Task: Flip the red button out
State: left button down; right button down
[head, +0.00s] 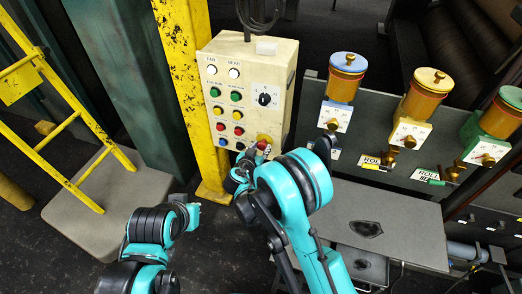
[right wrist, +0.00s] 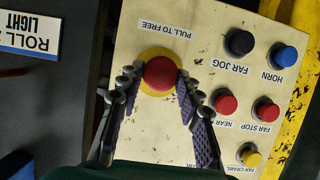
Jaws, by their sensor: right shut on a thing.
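The red button (right wrist: 160,73) is a round mushroom knob on a yellow ring, under the label "PULL TO FREE", on the cream control box (head: 255,60). In the head view the red button (head: 262,145) shows at the box's lower right, partly covered by my right gripper (head: 257,155). In the right wrist view my right gripper (right wrist: 157,85) has its two purple-padded fingers on either side of the knob, tips against its edges, shut on it. My left arm shows at the lower left, but its gripper cannot be made out.
Other buttons, such as a blue one (right wrist: 284,55) and a black one (right wrist: 239,42), sit close by. A yellow post (head: 185,80) stands left of the box. Coloured canisters (head: 424,95) stand on a grey panel to the right. A yellow ladder (head: 60,100) is at far left.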

jog(key=c, duration=1)
grip_release()
jog(key=shift+s, duration=0.15)
jog(key=shift+c, duration=0.2)
jog(key=v, duration=1.2)
jog(key=shift+r, duration=0.1)
jog(key=s+d+r+n+g+y, duration=0.1)
jog(key=s+d+r+g, duration=0.15)
jog(key=d, duration=0.55)
jog(key=s+d+r+n+g, duration=0.15)
jog(key=s+d+r, duration=0.25)
jog(key=d, duration=0.4)
jog(key=s+d+r+g+y, duration=0.1)
jog(key=s+d, duration=0.2)
jog(key=s, duration=0.4)
jog(key=s+d+n+y, duration=0.1)
jog(key=s+d+y, duration=0.1)
jog(key=s, duration=0.6)
jog(key=shift+d+r+g, duration=0.4)
